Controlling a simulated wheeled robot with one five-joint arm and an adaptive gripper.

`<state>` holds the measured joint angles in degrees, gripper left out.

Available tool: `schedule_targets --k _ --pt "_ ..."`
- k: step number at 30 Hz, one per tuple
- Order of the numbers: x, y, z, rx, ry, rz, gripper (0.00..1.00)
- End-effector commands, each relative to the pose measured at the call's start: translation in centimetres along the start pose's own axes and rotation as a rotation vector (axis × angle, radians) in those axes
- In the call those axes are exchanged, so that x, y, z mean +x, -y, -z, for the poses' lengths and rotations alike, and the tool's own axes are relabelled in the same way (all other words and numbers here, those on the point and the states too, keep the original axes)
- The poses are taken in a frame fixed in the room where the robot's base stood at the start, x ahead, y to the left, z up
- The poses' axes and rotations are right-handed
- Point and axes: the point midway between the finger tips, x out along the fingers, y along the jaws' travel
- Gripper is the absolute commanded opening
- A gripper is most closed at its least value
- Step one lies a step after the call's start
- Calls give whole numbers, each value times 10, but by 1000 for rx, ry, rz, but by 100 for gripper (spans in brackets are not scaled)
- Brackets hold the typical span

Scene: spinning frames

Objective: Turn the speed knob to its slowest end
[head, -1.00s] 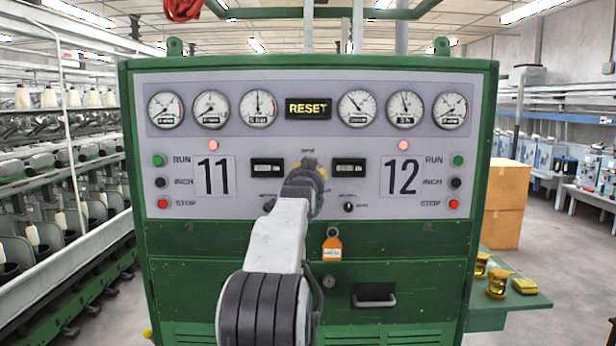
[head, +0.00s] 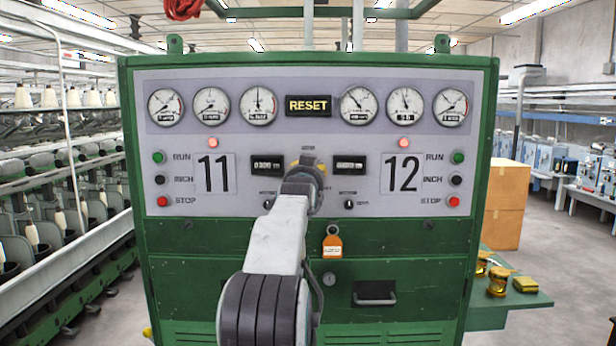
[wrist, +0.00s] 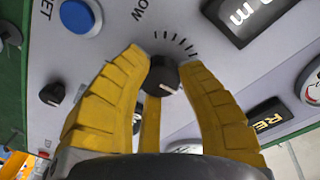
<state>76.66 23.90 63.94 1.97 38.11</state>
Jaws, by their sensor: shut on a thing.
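The black speed knob (wrist: 158,76) sits on the grey panel in the wrist view, with a white mark on its face. Black ticks fan out beyond it, and lettering ending in "LOW" is printed near their left end. My gripper (wrist: 163,66) has yellow fingers closed around the knob, one at each side and a third below it in the picture. In the head view my gripper (head: 308,162) is at the middle of the panel, and my arm hides the knob. The mark's exact setting is hard to read.
A blue button (wrist: 78,16) and a smaller black knob (wrist: 54,94) are left of the fingers in the wrist view. The green cabinet (head: 405,255) carries gauges, counters and run and stop buttons. An orange tag (head: 332,245) hangs below the panel.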

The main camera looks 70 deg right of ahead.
Motion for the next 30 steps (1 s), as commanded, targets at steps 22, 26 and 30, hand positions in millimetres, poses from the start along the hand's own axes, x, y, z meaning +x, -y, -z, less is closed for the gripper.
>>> schedule_targets --k 22,26,30 --pt "-2 6 4 -497 -58 29 1" --pt "-2 6 4 -550 -63 30 1" --pt "-2 7 4 -586 -67 31 1"
